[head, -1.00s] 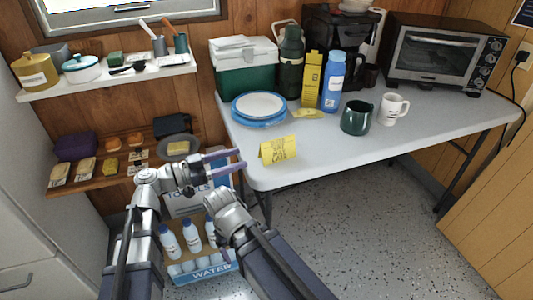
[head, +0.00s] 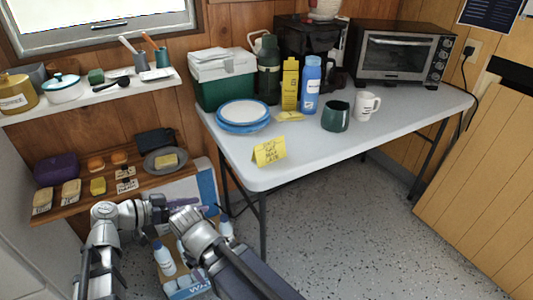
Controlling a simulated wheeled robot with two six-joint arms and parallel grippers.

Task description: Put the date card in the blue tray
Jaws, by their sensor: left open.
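A folded yellow card (head: 269,151) with dark writing stands at the table's front left edge. Small white printed cards (head: 127,186) lie on the lower wooden shelf; their text is too small to read, so I cannot tell which card is the date card. I cannot make out a clear blue tray; a stack of blue and white plates (head: 243,114) sits on the table. My left gripper (head: 188,204) is open, low in front of the shelf, away from the cards, its fingers partly hidden by my right arm.
The table (head: 310,145) has clear room at its front middle. A green mug (head: 336,116) and white mug (head: 367,106) stand right of it, bottles and a toaster oven (head: 404,55) behind. The lower shelf (head: 62,212) holds sponges and soap. A carton of bottles (head: 178,282) stands below.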

